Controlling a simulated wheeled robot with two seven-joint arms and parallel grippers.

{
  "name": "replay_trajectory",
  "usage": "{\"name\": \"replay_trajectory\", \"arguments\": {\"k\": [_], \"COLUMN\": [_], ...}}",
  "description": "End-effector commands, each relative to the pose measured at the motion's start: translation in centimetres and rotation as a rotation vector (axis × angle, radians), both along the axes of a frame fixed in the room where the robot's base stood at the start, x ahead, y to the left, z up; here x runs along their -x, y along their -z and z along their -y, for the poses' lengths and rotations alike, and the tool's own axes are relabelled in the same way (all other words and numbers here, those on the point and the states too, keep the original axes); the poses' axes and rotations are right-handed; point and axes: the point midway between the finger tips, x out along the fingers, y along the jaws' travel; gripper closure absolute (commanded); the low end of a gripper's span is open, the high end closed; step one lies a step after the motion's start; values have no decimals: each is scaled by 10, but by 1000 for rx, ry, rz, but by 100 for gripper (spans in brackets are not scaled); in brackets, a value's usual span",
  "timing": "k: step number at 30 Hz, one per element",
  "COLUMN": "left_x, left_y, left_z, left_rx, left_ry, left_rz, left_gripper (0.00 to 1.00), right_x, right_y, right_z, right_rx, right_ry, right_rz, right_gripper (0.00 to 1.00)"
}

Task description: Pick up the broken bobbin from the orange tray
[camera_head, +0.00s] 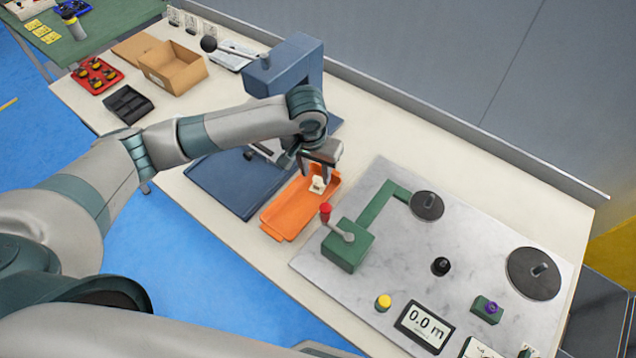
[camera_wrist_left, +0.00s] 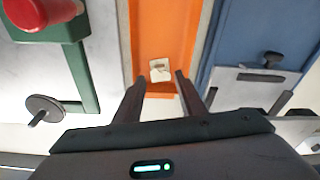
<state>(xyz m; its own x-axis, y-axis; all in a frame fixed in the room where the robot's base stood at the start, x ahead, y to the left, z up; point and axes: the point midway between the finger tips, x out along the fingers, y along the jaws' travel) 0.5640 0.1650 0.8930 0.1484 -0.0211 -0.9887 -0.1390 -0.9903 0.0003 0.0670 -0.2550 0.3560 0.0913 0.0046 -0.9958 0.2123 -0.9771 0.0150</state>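The orange tray (camera_head: 290,212) lies on the bench between the blue press base and the marble plate. A small white bobbin (camera_head: 318,186) lies in the tray toward its far end; its damage is too small to make out. My left gripper (camera_head: 318,172) is over that end of the tray, fingers pointing down. In the left wrist view the bobbin (camera_wrist_left: 160,70) is just ahead of the fingertips, and the orange tray (camera_wrist_left: 160,30) is behind it. The gripper (camera_wrist_left: 162,78) is open, its fingers apart with nothing visible held. My right gripper is not in view.
The winder's marble plate (camera_head: 400,240) stands right of the tray, with a green block (camera_head: 347,250) and red-knobbed lever (camera_head: 326,210) close by. The blue press (camera_head: 285,68) stands behind the arm. A cardboard box (camera_head: 172,68) and black bin (camera_head: 128,103) are farther left.

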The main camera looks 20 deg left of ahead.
Motion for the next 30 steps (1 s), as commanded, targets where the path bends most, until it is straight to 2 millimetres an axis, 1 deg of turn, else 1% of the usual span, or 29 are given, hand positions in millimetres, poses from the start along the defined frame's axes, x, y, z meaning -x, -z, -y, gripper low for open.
{"name": "replay_trajectory", "arguments": {"k": [8,11,16,18,21,24,30], "left_x": [0,-1,-5,-7,-8,-8,-8], "left_y": [2,8,28,37,47,51,51], "left_z": [0,0,1,1,1,1,1], "left_rx": [-1,-2,-2,-1,-1,-1,-1], "left_ry": [-1,-1,-1,-2,0,1,1], "left_rz": [-1,-3,-3,-2,-2,-1,0], "left_gripper": [63,63,63,63,63,63,63], "right_x": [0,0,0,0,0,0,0], "right_y": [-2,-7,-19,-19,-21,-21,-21], "right_z": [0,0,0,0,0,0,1], "right_rx": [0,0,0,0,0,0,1], "right_ry": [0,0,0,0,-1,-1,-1], "right_rz": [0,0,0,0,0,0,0], "right_gripper": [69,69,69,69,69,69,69]}}
